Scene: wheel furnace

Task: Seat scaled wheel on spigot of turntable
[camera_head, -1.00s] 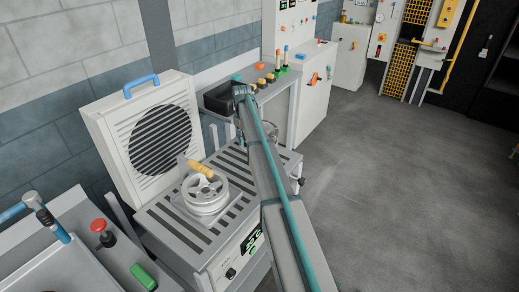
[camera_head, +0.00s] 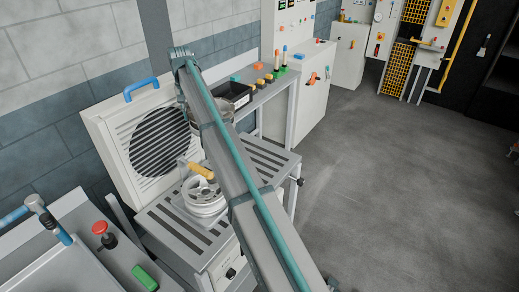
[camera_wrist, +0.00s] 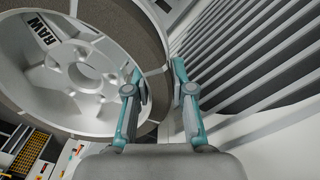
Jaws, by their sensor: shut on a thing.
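In the wrist view, a large pale wheel (camera_wrist: 88,85) marked "RAW", with a dark brownish tread and holes round its hub, fills the upper left. My gripper (camera_wrist: 160,88) is shut on its rim, with one teal-jointed finger on each side. In the head view my gripper is hidden behind my arm; a metallic curved edge, apparently the wheel (camera_head: 226,112), shows beside the arm. A white spoked, wheel-like piece (camera_head: 203,200) sits on a square plate on the slatted bench. I cannot make out a turntable spigot.
A slatted panel with a round dark grille (camera_head: 158,140) and blue handle stands behind the bench (camera_head: 160,225). A wooden-handled tool (camera_head: 201,171) is at the wheel-like piece. A black bin (camera_head: 238,96) and coloured knobs lie beyond. The floor at right is clear.

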